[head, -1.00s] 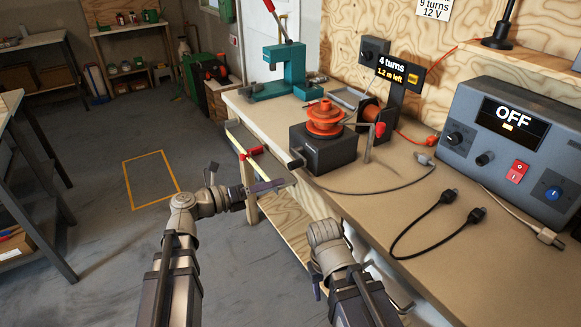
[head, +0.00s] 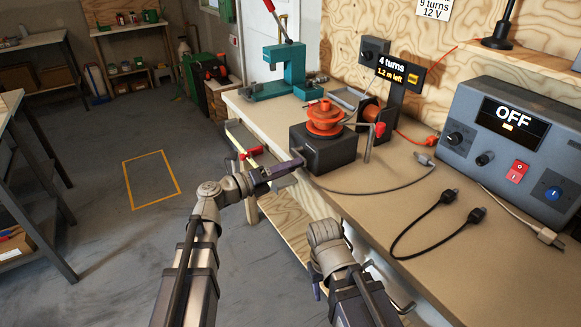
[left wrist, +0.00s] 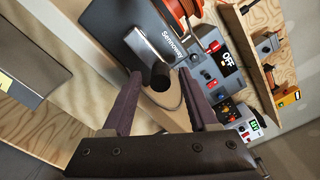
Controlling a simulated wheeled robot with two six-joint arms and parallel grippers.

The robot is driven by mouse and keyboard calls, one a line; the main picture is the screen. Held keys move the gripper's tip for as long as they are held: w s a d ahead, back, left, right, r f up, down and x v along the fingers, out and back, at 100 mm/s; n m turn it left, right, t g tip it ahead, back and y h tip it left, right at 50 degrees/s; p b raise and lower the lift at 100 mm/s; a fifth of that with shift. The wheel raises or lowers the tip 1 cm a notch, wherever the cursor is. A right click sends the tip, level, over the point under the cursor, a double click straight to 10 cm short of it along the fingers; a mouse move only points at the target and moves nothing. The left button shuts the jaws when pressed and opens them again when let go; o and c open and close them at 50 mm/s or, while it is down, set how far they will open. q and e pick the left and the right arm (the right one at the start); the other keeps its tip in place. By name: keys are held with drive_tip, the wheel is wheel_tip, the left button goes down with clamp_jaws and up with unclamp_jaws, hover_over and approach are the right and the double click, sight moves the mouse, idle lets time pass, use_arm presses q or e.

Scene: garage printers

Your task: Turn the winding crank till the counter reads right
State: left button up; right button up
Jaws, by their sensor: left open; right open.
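The winder is a black box (head: 325,152) with an orange spool (head: 325,118) on top, at the bench's front edge. In the left wrist view, its crank has a flat metal arm (left wrist: 147,46) and a black knob (left wrist: 160,75). My left gripper (head: 297,167) is open, with the knob showing between its two fingers (left wrist: 165,92); I cannot tell if they touch it. In the head view it hides the crank. The counter (head: 400,72) reads "4 turns, 1.2 m left". My right gripper (head: 318,290) is low beside the bench front, mostly hidden by its arm.
A wall sign (head: 434,9) reads "9 turns 12 V". A grey power unit (head: 515,150) showing OFF stands at right. A red-tipped upright (head: 378,130) is beside the winder, a teal press (head: 287,72) behind. Black leads (head: 420,222) lie on the bench.

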use_arm(q)
drive_tip(key=shift+w+d, duration=0.15)
drive_tip(key=shift+d, duration=0.05)
clamp_jaws()
idle(0.4)
